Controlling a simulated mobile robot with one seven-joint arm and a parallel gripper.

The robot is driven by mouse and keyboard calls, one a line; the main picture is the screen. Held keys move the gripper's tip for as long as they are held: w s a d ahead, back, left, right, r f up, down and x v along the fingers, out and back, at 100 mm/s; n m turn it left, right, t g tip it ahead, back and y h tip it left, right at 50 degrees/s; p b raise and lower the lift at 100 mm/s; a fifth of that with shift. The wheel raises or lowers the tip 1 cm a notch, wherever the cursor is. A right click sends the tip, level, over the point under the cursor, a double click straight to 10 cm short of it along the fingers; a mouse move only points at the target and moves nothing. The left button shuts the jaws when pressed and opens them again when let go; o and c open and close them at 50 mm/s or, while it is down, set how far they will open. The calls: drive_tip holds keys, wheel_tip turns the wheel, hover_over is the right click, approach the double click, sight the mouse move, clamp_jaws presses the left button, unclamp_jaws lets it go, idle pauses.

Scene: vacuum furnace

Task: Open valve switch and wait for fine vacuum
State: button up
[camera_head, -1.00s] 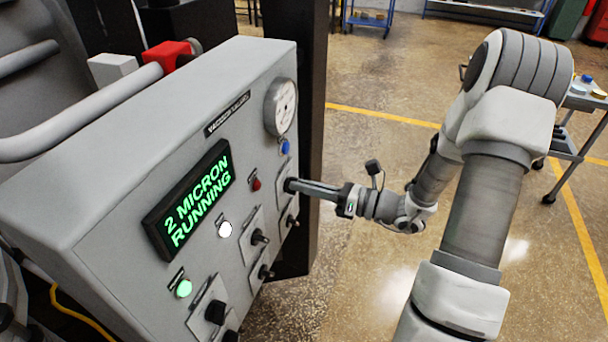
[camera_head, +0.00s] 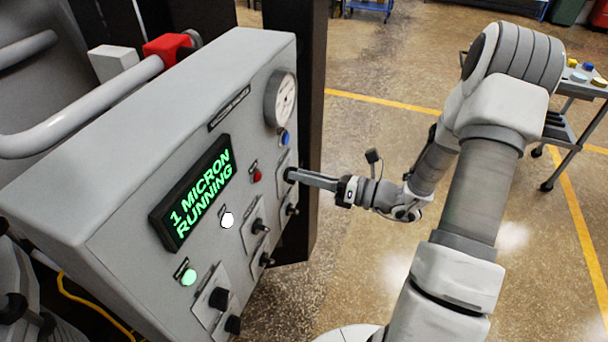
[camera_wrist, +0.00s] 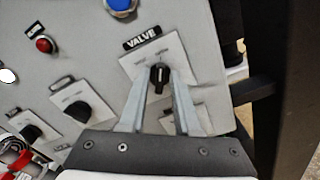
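The valve switch is a black knob (camera_wrist: 159,77) on a white plate under a "VALVE" label, its handle upright in the wrist view. My gripper (camera_head: 291,174) is at the panel in the head view. In the wrist view its two fingers (camera_wrist: 160,75) stand apart, one on each side of the knob. The fingers look close beside the knob; I see no clear grip on it. The display (camera_head: 194,193) reads "1 MICRON RUNNING" in green. The gauge (camera_head: 281,99) is seen too obliquely to read.
The sloped grey control panel (camera_head: 130,165) carries a blue button (camera_head: 285,138), a red lamp (camera_head: 257,176), a lit white lamp (camera_head: 227,220), a lit green lamp (camera_head: 188,277) and several other black knobs. A dark post (camera_head: 313,130) stands just behind it. The floor to the right is open before a cart (camera_head: 592,90).

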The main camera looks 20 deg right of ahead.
drive_tip(key=shift+o, duration=0.5)
drive_tip(key=shift+d, duration=0.1)
drive_tip(key=b+v, duration=0.3)
drive_tip(key=v, duration=1.4)
drive_tip(key=shift+s, duration=0.15)
drive_tip(key=shift+r, duration=0.1)
